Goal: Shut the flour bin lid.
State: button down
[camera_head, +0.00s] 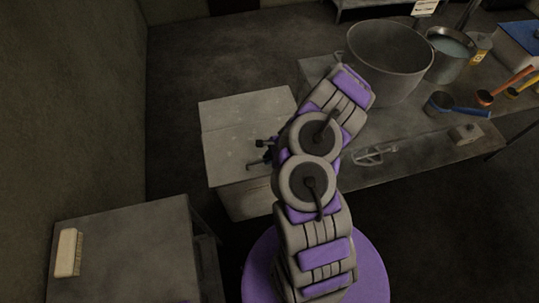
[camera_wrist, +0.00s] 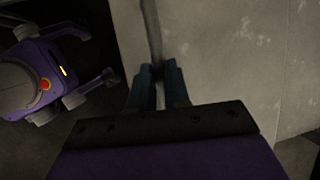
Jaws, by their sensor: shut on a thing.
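The flour bin (camera_head: 257,200) is a pale grey box on the floor, left of the long table in the head view. Its pale lid (camera_head: 232,112) shows above and behind my arm, with a crease line across the pale surfaces; its exact angle is hard to tell. My gripper (camera_head: 263,153) is at the bin's right side, partly hidden by my arm. In the wrist view my gripper (camera_wrist: 160,80) has its blue-grey fingertips closed around a thin grey strip, which seems to be the lid's edge or handle. The pale lid panel (camera_wrist: 225,50) spreads to the right of the fingers.
A low table (camera_head: 130,240) with a brush (camera_head: 67,253) stands at the lower left. The long table (camera_head: 400,165) at right holds a large pot (camera_head: 385,65), a smaller pot (camera_head: 450,55) and several utensils. Dark floor lies left of the bin.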

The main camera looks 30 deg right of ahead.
jog(key=shift+s+a, duration=0.15)
jog(key=shift+a, duration=0.25)
jog(key=c, duration=1.1)
grip_release()
jog(key=shift+a, duration=0.15)
jog(key=shift+d, duration=0.3)
jog(key=shift+d+r, duration=0.2)
jog(key=shift+r, duration=0.05)
jog(key=p+v, duration=0.4)
jog(key=v, duration=1.2)
jog(key=shift+a+r, duration=0.15)
jog(key=shift+r, duration=0.25)
